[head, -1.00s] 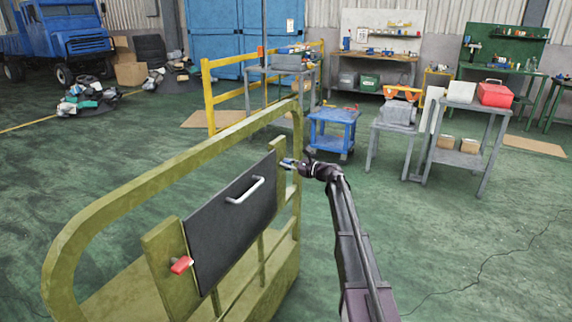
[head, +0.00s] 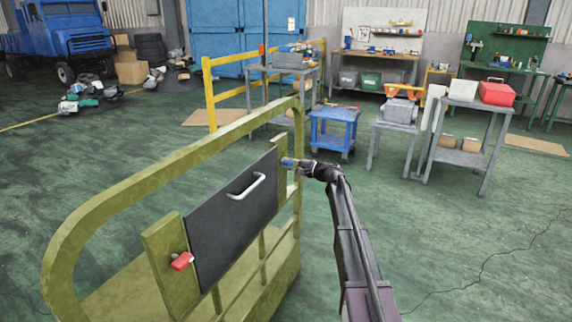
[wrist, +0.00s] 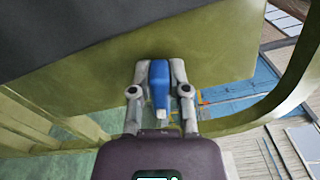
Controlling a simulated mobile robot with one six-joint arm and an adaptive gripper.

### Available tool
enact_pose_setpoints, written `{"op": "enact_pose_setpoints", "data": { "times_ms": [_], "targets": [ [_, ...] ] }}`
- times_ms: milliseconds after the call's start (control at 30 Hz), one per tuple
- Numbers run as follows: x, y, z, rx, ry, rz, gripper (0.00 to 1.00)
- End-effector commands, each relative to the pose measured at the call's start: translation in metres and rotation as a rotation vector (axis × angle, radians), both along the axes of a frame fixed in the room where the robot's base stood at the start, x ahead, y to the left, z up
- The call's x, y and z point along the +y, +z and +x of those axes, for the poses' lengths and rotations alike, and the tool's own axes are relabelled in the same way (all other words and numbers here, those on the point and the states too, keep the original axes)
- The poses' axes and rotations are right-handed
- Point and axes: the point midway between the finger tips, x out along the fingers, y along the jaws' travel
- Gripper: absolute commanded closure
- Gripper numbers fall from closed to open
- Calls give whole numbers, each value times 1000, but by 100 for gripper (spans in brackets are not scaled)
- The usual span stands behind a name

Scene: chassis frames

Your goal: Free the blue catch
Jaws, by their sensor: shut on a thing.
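The blue catch (wrist: 159,82) sits between the two fingers of my gripper (wrist: 159,68) in the wrist view. My gripper is shut on it, one finger on each side. In the head view my gripper (head: 292,163) is at the right end of the dark panel (head: 228,218), and the blue catch (head: 287,162) shows small at its tips. The panel has a white handle (head: 247,187) and hangs on an olive-green frame (head: 150,176). A red catch (head: 182,261) is at the panel's left end, away from my gripper.
The olive rail curves close beside my gripper in the wrist view (wrist: 290,95). A blue cart (head: 332,130), a grey stand (head: 395,125) and a table with a red box (head: 494,93) stand behind. The green floor to the right is clear.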

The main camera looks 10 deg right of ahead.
Motion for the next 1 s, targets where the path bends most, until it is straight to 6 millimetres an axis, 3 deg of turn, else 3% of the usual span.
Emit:
{"op": "enact_pose_setpoints", "data": {
  "times_ms": [400, 967, 1000],
  "targets": [
    [-3, -4, 1, -208, -7, -153, 100],
    [-3, -4, 1, -243, -7, -179, 100],
    [-3, -4, 1, -243, -7, -179, 72]
  ]
}}
